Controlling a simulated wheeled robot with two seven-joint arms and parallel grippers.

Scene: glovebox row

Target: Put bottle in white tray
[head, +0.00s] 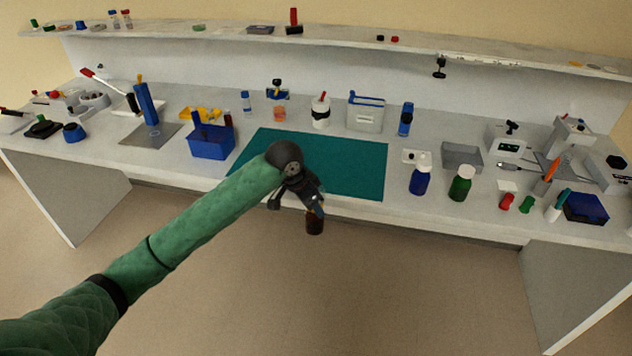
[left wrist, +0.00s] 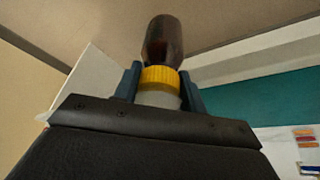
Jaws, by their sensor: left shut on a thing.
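My left gripper (head: 312,207) is shut on a brown bottle (head: 315,223) and holds it in the air in front of the bench's front edge. In the left wrist view the brown bottle (left wrist: 162,42) shows a yellow cap (left wrist: 160,78), with the two fingers on either side of the cap end. A pale grey open tray (head: 462,155) stands on the bench right of the teal mat. I cannot tell whether it is the white tray; a white box-like container (head: 365,112) also stands behind the mat. My right gripper is not in view.
The teal mat (head: 350,165) is clear. A blue caddy (head: 210,142) stands left of the mat. A shelf (head: 350,45) runs above the back.

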